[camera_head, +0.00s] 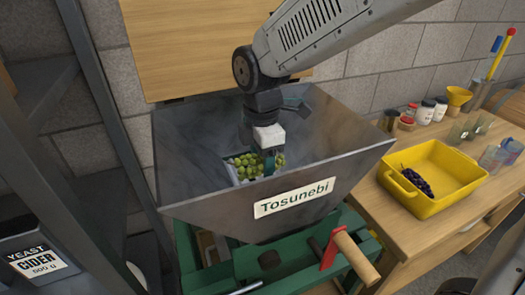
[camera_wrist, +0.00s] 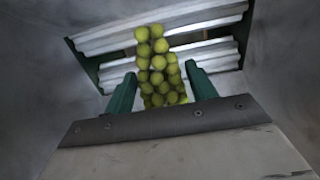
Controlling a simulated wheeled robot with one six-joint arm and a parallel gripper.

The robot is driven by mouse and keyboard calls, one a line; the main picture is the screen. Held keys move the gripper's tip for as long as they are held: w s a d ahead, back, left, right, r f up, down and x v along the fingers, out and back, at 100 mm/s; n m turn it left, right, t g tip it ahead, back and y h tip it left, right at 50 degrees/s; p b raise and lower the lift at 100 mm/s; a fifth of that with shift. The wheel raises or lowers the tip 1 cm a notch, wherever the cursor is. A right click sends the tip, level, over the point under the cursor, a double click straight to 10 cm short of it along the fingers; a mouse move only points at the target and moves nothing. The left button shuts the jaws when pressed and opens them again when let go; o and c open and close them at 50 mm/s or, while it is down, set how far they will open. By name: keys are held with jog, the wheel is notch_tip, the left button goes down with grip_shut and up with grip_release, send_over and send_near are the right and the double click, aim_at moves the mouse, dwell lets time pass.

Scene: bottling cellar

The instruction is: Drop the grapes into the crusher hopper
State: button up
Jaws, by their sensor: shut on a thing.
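A bunch of green grapes (camera_head: 243,166) is inside the grey metal crusher hopper (camera_head: 185,185) labelled Tosunebi, low down in the head view. My gripper (camera_head: 268,160) reaches down into the hopper and is shut on this bunch. In the wrist view the green grapes (camera_wrist: 158,72) lie between the two green fingers (camera_wrist: 158,90), above the ribbed metal rollers (camera_wrist: 165,32) at the hopper's bottom. I cannot tell whether the grapes touch the rollers. A bunch of dark grapes (camera_head: 417,181) lies in a yellow tub (camera_head: 447,188) to the right.
The wooden table (camera_head: 362,192) at right also bears jars (camera_head: 425,112), a yellow funnel (camera_head: 458,97) and glasses (camera_head: 468,128). The hopper's sloping walls surround my gripper. A crank with a wooden handle (camera_head: 357,258) sticks out at the front. A dark metal rack stands left.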

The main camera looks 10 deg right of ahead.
jog(key=shift+f, duration=0.15)
jog(key=o, duration=0.9)
jog(key=shift+c, duration=0.2)
notch_tip(320, 180, up, 8)
jog(key=shift+f, duration=0.2)
jog(key=shift+r, duration=0.1)
jog(key=shift+d, duration=0.1)
